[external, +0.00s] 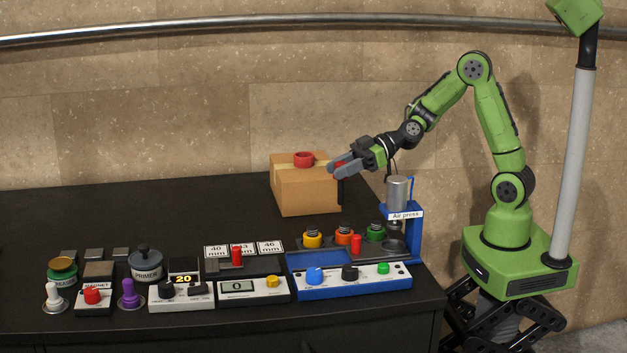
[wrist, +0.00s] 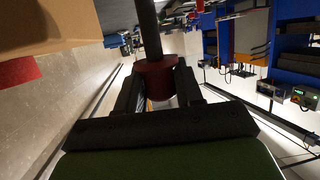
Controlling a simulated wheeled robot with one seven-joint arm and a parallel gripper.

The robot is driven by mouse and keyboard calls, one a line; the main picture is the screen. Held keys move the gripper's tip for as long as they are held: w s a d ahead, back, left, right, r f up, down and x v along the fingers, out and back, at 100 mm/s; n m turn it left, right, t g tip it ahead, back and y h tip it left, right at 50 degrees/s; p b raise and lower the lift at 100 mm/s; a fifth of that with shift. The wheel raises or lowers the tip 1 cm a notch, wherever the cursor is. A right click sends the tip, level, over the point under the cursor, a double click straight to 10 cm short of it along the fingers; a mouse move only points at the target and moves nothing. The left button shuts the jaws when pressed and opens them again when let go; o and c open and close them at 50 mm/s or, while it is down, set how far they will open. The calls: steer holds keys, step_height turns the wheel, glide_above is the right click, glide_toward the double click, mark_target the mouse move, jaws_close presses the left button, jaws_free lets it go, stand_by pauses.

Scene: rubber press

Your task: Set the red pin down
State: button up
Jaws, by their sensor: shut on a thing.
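My gripper (external: 345,170) is shut on the red pin (wrist: 156,78), up in the air just right of the cardboard box. In the wrist view the pin's dark red body sits between my two fingers, and a black rod (wrist: 148,28) runs out from it. In the external view only a bit of red (external: 341,165) shows between the fingers. A dark rod (external: 341,191) shows below them, beside the box's right side. I cannot tell if the rod touches the box or the table.
A red ring (external: 304,159) lies on the cardboard box (external: 308,195). The black table (external: 150,215) is clear at back left.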

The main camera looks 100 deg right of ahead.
mark_target(343, 186)
step_height(343, 186, down, 5)
steer(key=shift+f+b, duration=0.2)
steer(key=shift+b, duration=0.5)
steer(key=shift+f, duration=0.15)
steer(key=o, duration=1.1)
